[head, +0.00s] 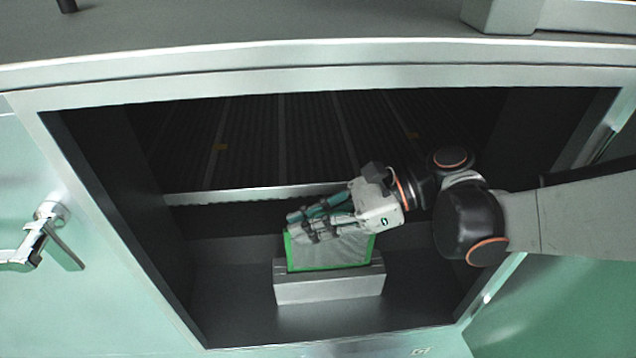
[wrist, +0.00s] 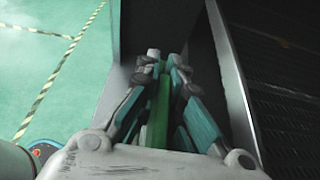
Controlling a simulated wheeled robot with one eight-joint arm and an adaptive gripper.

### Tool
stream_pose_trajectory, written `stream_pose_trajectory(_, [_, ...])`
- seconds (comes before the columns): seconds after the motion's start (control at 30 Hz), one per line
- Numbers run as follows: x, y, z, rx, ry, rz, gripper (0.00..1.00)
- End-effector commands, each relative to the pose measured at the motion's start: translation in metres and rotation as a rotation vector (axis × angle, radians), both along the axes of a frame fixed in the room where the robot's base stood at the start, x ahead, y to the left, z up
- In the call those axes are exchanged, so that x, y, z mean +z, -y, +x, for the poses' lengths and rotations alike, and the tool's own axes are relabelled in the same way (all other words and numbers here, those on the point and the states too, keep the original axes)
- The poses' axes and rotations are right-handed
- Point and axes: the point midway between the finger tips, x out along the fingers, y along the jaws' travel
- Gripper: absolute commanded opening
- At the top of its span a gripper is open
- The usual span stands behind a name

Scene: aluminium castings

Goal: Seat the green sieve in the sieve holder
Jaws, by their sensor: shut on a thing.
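The green sieve (head: 330,251) is a grey mesh panel with a green frame. It stands upright at the sieve holder (head: 328,288), a grey metal block on the floor of the dark cabinet. The sieve's lower edge meets the top of the holder; I cannot tell how deep it sits in it. My gripper (head: 303,226) is shut on the sieve's upper edge, coming from the upper right. In the wrist view the green edge (wrist: 159,112) runs between my two fingers. My fingers hide part of the sieve's top edge.
The cabinet opening has a light metal frame (head: 320,84). A metal rail (head: 250,193) and a ribbed dark surface (head: 300,135) lie behind the holder. An open door with a handle (head: 45,235) is at left. The cabinet floor (head: 225,300) is clear beside the holder.

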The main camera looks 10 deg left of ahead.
Motion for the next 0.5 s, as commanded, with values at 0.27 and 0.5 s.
stream_pose_trajectory(0.27, [-0.007,0.000,0.000,0.000,0.000,0.000,0.00])
stream_pose_trajectory(0.5, [-0.012,0.000,0.000,0.000,0.000,0.000,0.00])
